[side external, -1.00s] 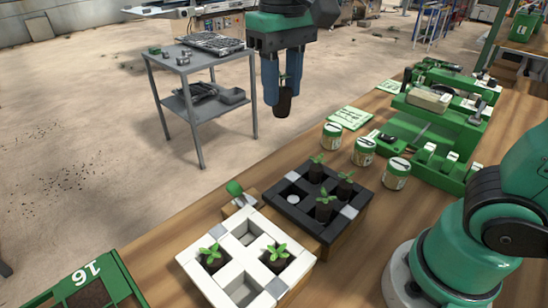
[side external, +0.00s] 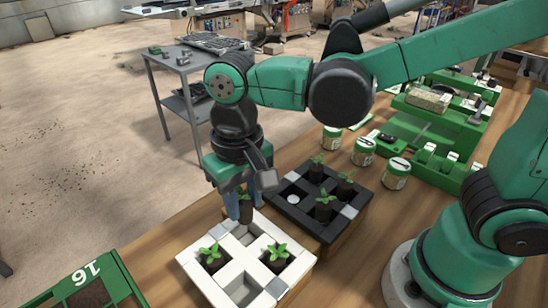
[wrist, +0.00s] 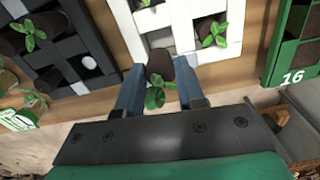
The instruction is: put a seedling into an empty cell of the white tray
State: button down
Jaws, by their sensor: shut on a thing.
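My gripper (side external: 245,212) is shut on a seedling (side external: 246,200), a dark soil plug with green leaves. It holds the seedling upright at the back side of the white tray (side external: 196,270), by the back cell. In the wrist view the held seedling (wrist: 157,94) shows between the blue fingers, at the tray's near edge. Whether its plug is inside the cell or above it I cannot tell. The white tray has seedlings in its left cell (side external: 212,257) and right cell (side external: 276,257). Its front cell (side external: 240,289) looks empty.
A black tray (side external: 290,215) beside the white one holds three seedlings and has one empty cell with a pale disc. Several jars (side external: 363,150) and green fixtures (side external: 430,130) stand farther back. A green tray marked 16 (side external: 88,285) lies at the left.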

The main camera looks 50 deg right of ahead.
aim_at(246, 218)
jog(key=shift+f, duration=2.15)
jog(key=shift+c, duration=2.3)
grip_release()
jog(key=shift+r, duration=0.1)
jog(key=shift+r, duration=2.75)
